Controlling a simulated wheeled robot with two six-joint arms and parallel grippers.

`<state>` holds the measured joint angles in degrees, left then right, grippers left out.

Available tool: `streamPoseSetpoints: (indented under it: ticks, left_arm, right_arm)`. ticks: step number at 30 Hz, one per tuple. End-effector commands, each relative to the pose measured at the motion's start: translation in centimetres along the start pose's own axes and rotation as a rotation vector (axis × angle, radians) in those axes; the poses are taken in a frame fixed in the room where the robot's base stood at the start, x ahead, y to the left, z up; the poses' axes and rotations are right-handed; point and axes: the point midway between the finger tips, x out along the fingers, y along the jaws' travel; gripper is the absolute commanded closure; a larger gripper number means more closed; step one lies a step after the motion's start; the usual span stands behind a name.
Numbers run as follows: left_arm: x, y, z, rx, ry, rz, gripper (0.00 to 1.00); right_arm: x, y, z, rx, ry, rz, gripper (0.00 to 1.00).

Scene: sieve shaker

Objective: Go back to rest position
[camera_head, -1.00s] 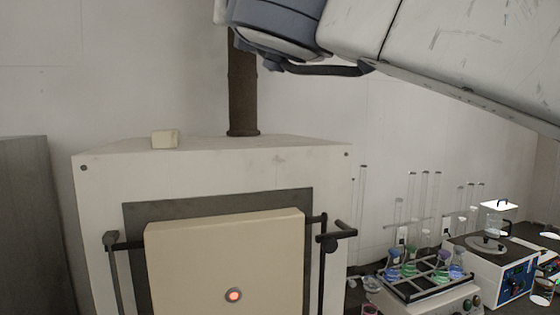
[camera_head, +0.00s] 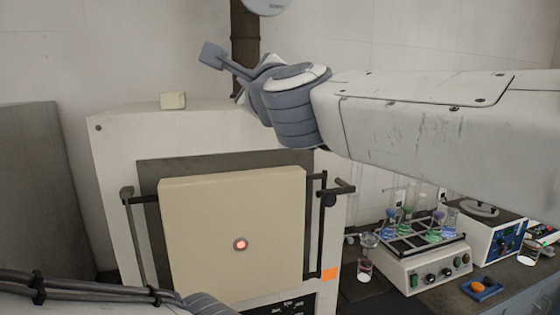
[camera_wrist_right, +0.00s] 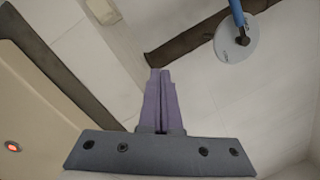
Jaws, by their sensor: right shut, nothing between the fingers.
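My right arm reaches in from the right in the head view, across the upper middle, in front of the furnace's top right corner. In the right wrist view my right gripper (camera_wrist_right: 160,75) has its two fingers together with nothing between them. A thin grey end part of that arm points up and left in the head view, in front of the wall. Part of my left arm lies along the bottom left of the head view; its gripper is outside the picture.
A pale furnace (camera_head: 120,140) with a closed cream door (camera_head: 230,210) and side handles stands ahead. A small pale block (camera_head: 173,100) sits on top, near a dark pipe (camera_head: 245,50). At right, a bench holds a flask shaker (camera_head: 425,265) and a white device (camera_head: 490,240).

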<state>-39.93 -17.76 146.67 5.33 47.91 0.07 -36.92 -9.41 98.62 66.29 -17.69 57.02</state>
Motion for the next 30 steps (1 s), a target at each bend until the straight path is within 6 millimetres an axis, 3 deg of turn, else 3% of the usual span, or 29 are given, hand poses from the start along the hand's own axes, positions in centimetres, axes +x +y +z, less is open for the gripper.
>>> streamPoseSetpoints:
  ticks: [4,8,11,15,18,24,30]
  left_arm:
    - [0.0,0.0,0.0,0.000,0.000,0.000,0.38]
    - [0.0,0.0,0.0,0.000,0.000,0.000,0.38]
    - [0.0,0.0,0.0,0.000,0.000,0.000,0.38]
    - [0.0,0.0,0.0,0.000,0.000,0.000,0.38]
    - [0.0,0.0,0.0,0.000,0.000,0.000,0.38]
    - [0.0,0.0,0.0,0.000,0.000,0.000,0.38]
    - [0.0,0.0,0.0,0.000,0.000,0.000,0.38]
  right_arm:
    - [0.9,5.9,-7.1,-0.368,0.064,0.159,1.00]
    - [-0.4,11.9,-15.0,-0.713,0.094,0.379,1.00]
    - [-2.8,16.0,-21.1,-0.935,0.090,0.571,1.00]
    - [-8.1,21.1,-28.7,-1.176,0.033,0.862,1.00]
    - [-12.3,23.7,-32.9,-1.300,-0.035,1.051,1.00]
    - [-19.0,26.7,-37.5,-1.418,-0.171,1.305,1.00]
    - [-24.2,28.3,-39.9,-1.468,-0.297,1.479,1.00]
